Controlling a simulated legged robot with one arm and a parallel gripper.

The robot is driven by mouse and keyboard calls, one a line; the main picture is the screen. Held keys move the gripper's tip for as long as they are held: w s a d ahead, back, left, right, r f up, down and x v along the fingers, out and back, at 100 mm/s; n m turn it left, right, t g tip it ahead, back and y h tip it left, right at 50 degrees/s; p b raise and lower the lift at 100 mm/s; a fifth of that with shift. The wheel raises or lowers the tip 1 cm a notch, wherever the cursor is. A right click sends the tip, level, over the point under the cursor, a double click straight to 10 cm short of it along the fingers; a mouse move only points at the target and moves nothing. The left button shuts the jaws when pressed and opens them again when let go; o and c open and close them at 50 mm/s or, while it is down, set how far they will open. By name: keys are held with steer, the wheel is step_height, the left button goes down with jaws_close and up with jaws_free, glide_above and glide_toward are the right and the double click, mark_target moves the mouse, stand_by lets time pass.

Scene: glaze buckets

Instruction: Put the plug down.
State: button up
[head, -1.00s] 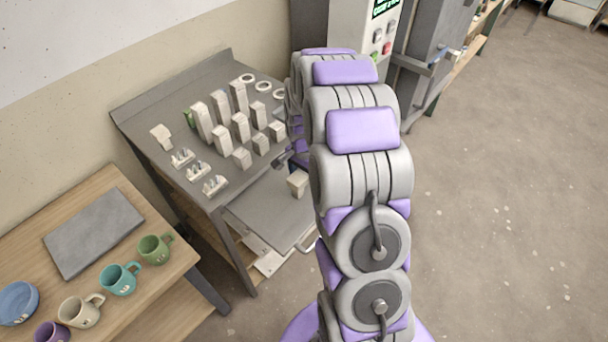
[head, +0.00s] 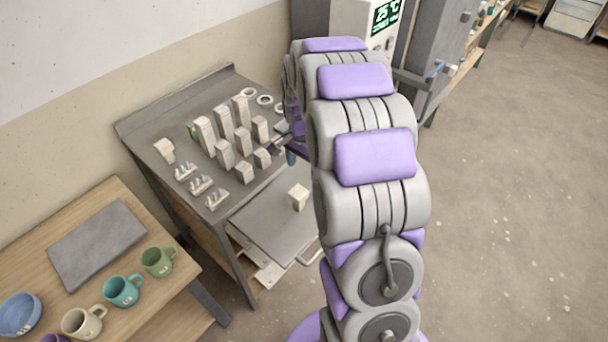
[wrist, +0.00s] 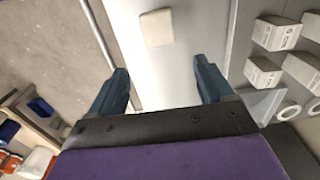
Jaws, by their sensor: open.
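The plug, a small cream block (head: 298,197), stands on the grey pull-out shelf (head: 268,232) below the kiln-furniture table. In the wrist view the plug (wrist: 156,27) sits on the pale shelf surface, beyond my fingertips and apart from them. My gripper (wrist: 162,72) is open, with nothing between its two dark blue fingers. In the head view, only a bit of my gripper shows beside the table's right edge, above and behind the plug; my arm hides the rest.
The grey table (head: 180,125) holds several cream posts, rings and small stilts. A wooden table (head: 75,215) at lower left carries mugs, a blue bowl and a grey slab. A control box (head: 365,20) stands behind my arm. Open floor lies to the right.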

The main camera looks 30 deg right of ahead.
steer(key=s+a+r+n, duration=0.7)
steer(key=s+a+r, duration=0.3)
steer(key=s, duration=0.4)
steer(key=s+a+n, duration=0.3)
steer(key=s, duration=0.6)
steer(key=s+a+n+g, duration=0.1)
steer(key=s+a+n, duration=0.2)
steer(key=s, duration=0.7)
steer(key=shift+a+r+n+g, duration=0.15)
steer(key=shift+r+n+g, duration=0.2)
steer(key=shift+n, duration=0.15)
steer(key=shift+w, duration=0.1)
steer(key=shift+c, duration=0.3)
